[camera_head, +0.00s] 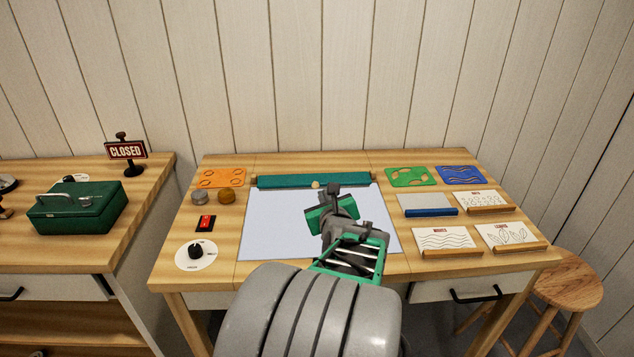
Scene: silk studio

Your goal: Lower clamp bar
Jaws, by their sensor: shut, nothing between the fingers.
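The clamp bar (285,181) is a long teal-green bar at the back edge of a pale blue-white sheet (268,235) on the wooden table. A small round wooden knob (316,184) sits at its middle. I cannot tell whether the bar is raised or pressed against the sheet. My gripper (336,192) is over the right half of the sheet, in front of the bar and a little right of the knob. It is shut and empty. My arm and gripper hide part of the sheet.
To the left are an orange stencil (222,177), small round pots, a red switch (205,222) and a dial (196,253). To the right are green (409,177) and blue (461,175) stencils, a blue-edged squeegee-like piece (428,205) and pattern cards. A stool (566,280) stands at right.

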